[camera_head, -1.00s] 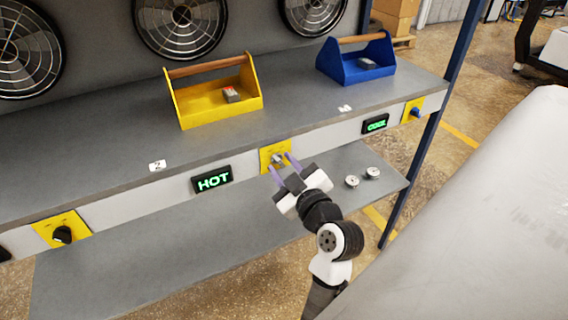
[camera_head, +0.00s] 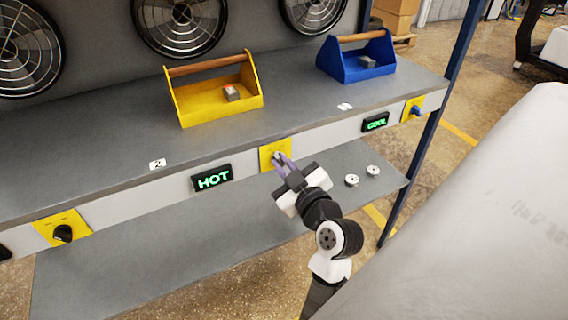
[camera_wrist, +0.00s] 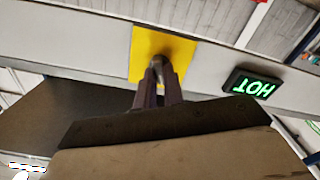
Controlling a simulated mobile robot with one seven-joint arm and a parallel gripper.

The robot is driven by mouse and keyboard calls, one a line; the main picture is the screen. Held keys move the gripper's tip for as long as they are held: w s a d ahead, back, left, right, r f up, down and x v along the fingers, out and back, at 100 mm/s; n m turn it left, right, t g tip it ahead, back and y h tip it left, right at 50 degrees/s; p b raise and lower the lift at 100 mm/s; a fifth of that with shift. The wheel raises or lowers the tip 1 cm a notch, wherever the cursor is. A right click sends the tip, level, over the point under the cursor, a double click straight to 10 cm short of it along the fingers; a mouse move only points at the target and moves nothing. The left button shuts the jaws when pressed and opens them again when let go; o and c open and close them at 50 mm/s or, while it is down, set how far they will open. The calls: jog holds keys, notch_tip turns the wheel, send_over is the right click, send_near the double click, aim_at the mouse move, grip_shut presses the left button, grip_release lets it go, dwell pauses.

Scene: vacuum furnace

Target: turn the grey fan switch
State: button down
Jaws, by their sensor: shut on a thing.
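The grey fan switch (camera_head: 277,155) sits on a yellow plate (camera_head: 267,164) on the front edge of the bench, between the HOT and COOL displays. My gripper (camera_head: 281,160) is at the switch with its purple fingers closed around the knob. In the wrist view the grey switch (camera_wrist: 157,62) shows between the fingertips, in front of the yellow plate (camera_wrist: 180,50). The fingers hide most of the knob, so its angle is hard to tell.
A HOT display (camera_head: 212,178) is left of the switch and a COOL display (camera_head: 375,123) right. A black knob (camera_head: 62,233) and a blue knob (camera_head: 416,111) sit farther along. Yellow (camera_head: 215,103) and blue (camera_head: 357,68) toolboxes stand on the bench. Two round pieces lie on the lower shelf (camera_head: 330,190).

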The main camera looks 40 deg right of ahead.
jog(key=m+p, duration=0.1)
jog(key=m, duration=0.4)
jog(key=shift+m, duration=0.4)
jog(key=m+p, duration=0.2)
jog(key=m, duration=0.3)
jog(key=shift+d+p, duration=0.15)
jog(key=shift+p, duration=0.2)
jog(key=shift+s+f+m, duration=0.1)
jog(key=shift+m, duration=0.3)
jog(key=c, duration=1.5)
grip_release()
jog(key=b+v, duration=0.3)
jog(key=v, duration=1)
jog(key=shift+s, duration=0.4)
